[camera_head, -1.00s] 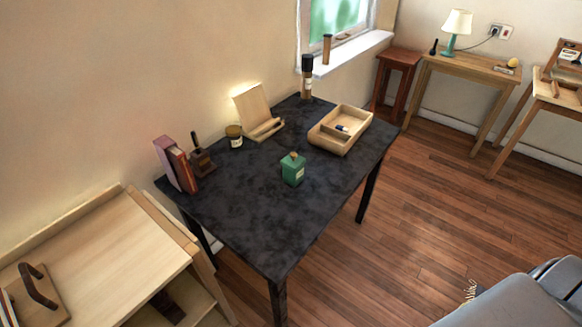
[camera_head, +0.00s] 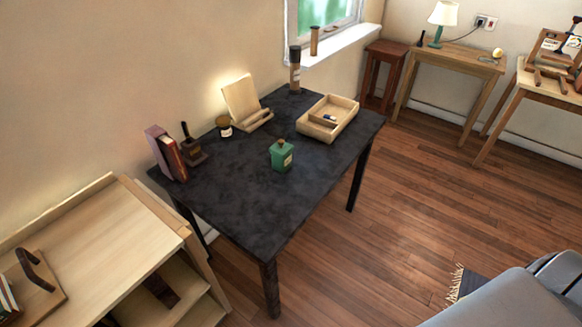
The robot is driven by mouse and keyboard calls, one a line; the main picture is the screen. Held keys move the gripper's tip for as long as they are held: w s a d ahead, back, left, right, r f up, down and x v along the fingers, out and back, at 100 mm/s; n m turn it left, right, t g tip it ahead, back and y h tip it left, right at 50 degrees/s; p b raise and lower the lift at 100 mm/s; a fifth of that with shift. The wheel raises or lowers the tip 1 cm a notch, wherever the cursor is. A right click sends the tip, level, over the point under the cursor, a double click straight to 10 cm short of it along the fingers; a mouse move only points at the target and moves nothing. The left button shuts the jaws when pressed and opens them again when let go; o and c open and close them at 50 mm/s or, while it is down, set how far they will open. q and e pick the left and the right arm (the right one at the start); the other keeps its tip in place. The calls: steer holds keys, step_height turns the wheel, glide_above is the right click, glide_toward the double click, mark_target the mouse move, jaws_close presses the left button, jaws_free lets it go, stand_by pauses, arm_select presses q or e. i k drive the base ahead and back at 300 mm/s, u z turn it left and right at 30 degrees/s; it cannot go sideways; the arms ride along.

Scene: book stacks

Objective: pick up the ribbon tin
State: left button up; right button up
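A green square canister (camera_head: 281,155) with a pale label and a brown knob on its lid stands upright near the middle of the dark table (camera_head: 240,210). A small round dark tin or jar (camera_head: 224,126) with a pale label stands farther back, beside a wooden stand. I cannot tell for sure which of these two is the ribbon tin. Neither of my grippers is in view. A grey part at the lower right looks like part of my own body.
Upright books (camera_head: 166,154) and a dark wooden block with a handle (camera_head: 192,148) stand at the table's left. A wooden stand (camera_head: 244,105), divided tray (camera_head: 328,118) and dark cylinder (camera_head: 295,72) are behind. A shelf unit (camera_head: 90,240) is left.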

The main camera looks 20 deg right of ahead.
mark_target(281, 166)
steer(key=k, duration=0.3)
steer(key=z, duration=2.05)
steer(key=i, duration=3.55)
steer(key=u, duration=3.05)
